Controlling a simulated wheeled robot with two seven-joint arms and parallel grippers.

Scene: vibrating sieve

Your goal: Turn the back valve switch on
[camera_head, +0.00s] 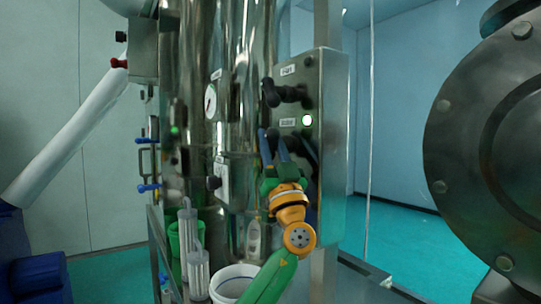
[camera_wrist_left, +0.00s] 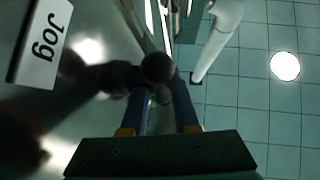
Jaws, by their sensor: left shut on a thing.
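A grey metal control box (camera_head: 334,150) stands in the middle of the head view. An upper black knob (camera_head: 288,94) sticks out of its left face, with a lit round lamp (camera_head: 307,120) below it. My left gripper (camera_head: 272,137) points up along that face, below the upper knob, with its blue fingers close together. In the left wrist view, a dark round-ended switch (camera_wrist_left: 157,68) lies at the fingertips, partly in shadow. My left gripper (camera_wrist_left: 160,105) is shut on it. I cannot tell from the labels which switch is the back valve one.
A white "Jog" label (camera_wrist_left: 40,45) is on the panel in the wrist view. A shiny metal vessel (camera_head: 235,100) with a dial stands left of the box. A white bucket (camera_head: 232,280) and clear tubes stand below. A large round flange (camera_head: 490,150) fills the right side.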

